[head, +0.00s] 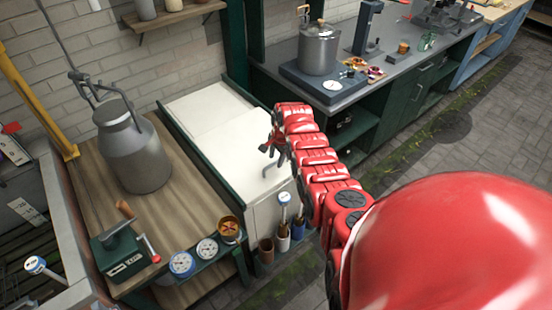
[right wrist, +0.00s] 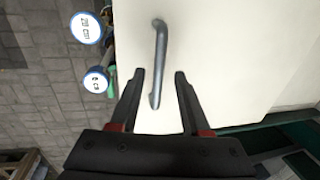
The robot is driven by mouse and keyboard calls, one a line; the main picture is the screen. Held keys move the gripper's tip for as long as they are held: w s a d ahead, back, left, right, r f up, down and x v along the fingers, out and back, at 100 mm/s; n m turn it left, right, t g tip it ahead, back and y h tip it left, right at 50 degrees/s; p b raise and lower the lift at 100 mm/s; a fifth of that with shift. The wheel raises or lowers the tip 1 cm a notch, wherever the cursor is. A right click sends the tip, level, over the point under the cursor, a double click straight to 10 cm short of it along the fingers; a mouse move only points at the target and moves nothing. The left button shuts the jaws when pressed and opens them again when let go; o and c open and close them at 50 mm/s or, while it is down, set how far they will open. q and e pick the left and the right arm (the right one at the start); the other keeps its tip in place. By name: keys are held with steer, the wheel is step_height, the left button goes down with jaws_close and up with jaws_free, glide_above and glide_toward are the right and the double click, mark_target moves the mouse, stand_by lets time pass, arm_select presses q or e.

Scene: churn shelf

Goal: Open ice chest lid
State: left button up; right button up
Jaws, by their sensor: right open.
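The ice chest (head: 215,140) is a white box with a flat top, standing between the wooden bench and the dark counter. Its lid (head: 235,148) lies flat and looks closed. In the right wrist view a grey bar handle (right wrist: 160,45) stands on the white surface (right wrist: 225,60). My right gripper (head: 270,150) is over the chest's front right part. In the right wrist view my right gripper (right wrist: 160,74) is open, with one finger on each side of the handle's lower part. Whether the fingers touch the handle cannot be told. My left gripper is not in view.
A milk churn (head: 134,150) and a green box with a crank (head: 120,252) stand on the wooden bench (head: 90,195) at left. Gauges (head: 207,248) line its front edge. Cups with tools (head: 283,240) are by the chest's front. A pot (head: 319,48) stands on the right counter.

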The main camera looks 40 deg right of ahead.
steer(key=shift+f, duration=0.3)
steer(key=shift+c, duration=0.2)
jaws_close()
stand_by(1.3)
